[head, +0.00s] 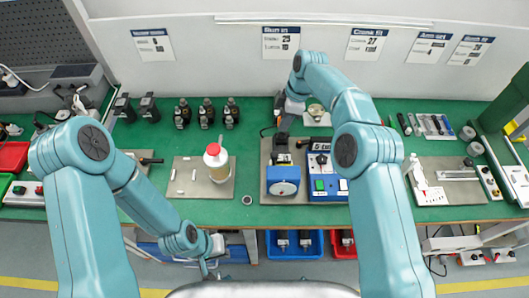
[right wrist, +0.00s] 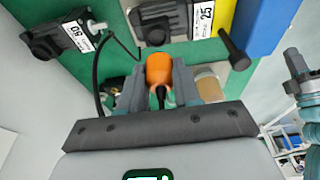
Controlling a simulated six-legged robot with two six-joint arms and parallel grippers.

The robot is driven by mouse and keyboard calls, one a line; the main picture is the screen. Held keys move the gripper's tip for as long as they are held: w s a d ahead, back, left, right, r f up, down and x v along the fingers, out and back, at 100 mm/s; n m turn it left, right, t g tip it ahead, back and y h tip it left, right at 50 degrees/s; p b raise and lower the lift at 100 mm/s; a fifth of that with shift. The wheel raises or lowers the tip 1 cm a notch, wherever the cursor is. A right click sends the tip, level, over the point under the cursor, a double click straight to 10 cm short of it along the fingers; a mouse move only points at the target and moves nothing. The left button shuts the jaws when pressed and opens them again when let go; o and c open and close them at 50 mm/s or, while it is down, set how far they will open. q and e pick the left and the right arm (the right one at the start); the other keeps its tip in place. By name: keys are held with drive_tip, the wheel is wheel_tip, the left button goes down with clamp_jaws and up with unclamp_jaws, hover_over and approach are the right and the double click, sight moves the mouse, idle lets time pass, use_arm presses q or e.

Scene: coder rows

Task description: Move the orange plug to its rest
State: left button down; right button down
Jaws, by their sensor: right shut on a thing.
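The orange plug (right wrist: 158,68) is between the two fingers of my right gripper (right wrist: 158,88) in the right wrist view, with a dark cable end toward the palm. The fingers are shut on it. In the head view my right gripper (head: 288,112) is over the back of the bench, behind the grey mat, and the plug is not clear there. Black blocks labelled with numbers show beyond the plug in the right wrist view, one at top centre (right wrist: 160,22) and one at left (right wrist: 58,38). I cannot tell which is its rest. My left gripper (head: 213,258) hangs low at the bench's front edge.
A blue machine (head: 283,181) and a blue box with a green button (head: 327,188) stand on the grey mat. A bottle with a red cap (head: 216,163) stands on a mat to the left. A black cable (right wrist: 99,80) loops beside the right fingers.

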drive_tip(key=p+v, duration=0.2)
drive_tip(key=shift+a+r, duration=0.25)
drive_tip(key=shift+r, duration=0.25)
drive_tip(key=s+a+b, duration=0.5)
drive_tip(key=s+b, duration=0.3)
drive_tip(key=s, duration=0.1)
drive_tip(key=s+a+b, duration=0.6)
drive_tip(key=s+b, duration=0.2)
drive_tip(key=s, duration=0.1)
drive_tip(key=shift+s, duration=0.35)
drive_tip(key=shift+f, duration=0.2)
drive_tip(key=shift+d+f+b+x, duration=0.1)
drive_tip(key=shift+d+b+x, duration=0.35)
drive_tip(key=shift+b+x, duration=1.15)
drive_tip(key=shift+d+f+b+x, duration=0.1)
drive_tip(key=shift+d+b+x, duration=0.3)
drive_tip(key=shift+b+x, duration=1.2)
drive_tip(key=shift+d+f+b+x, duration=0.15)
drive_tip(key=shift+d+b+x, duration=0.55)
drive_tip(key=shift+x, duration=1.5)
drive_tip(key=shift+a+b, duration=0.25)
drive_tip(key=shift+b, duration=0.05)
